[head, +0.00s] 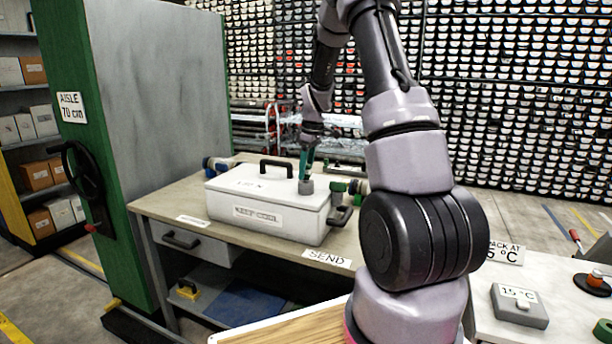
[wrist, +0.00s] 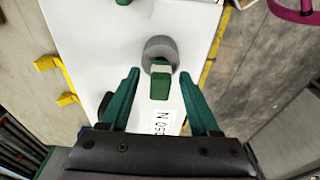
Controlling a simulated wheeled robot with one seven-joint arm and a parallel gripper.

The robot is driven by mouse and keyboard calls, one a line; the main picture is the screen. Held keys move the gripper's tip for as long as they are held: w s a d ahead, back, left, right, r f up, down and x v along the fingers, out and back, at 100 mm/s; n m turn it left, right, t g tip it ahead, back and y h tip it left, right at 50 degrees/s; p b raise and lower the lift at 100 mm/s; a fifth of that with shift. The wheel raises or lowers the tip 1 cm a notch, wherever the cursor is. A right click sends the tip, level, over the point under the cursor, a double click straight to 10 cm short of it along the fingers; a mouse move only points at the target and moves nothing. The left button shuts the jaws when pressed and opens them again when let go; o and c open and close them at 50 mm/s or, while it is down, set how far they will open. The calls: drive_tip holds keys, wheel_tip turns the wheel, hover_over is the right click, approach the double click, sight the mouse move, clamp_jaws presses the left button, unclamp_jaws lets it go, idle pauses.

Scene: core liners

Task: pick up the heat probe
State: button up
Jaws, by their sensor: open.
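A small grey round piece with a green handle-like part, which looks like the heat probe (head: 306,187), stands on the lid of the white case (head: 262,217). It also shows in the wrist view (wrist: 160,84), its green part pointing toward my palm. My gripper (head: 308,168) is right over it, pointing down. In the wrist view my gripper (wrist: 159,76) is open, with one teal finger on each side of the probe and gaps visible between. I cannot tell exactly how far above the lid the fingertips are.
A grey box marked 15 °C (head: 520,306) is at right. A green cabinet (head: 85,130) stands left.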

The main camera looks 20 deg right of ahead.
clamp_jaws()
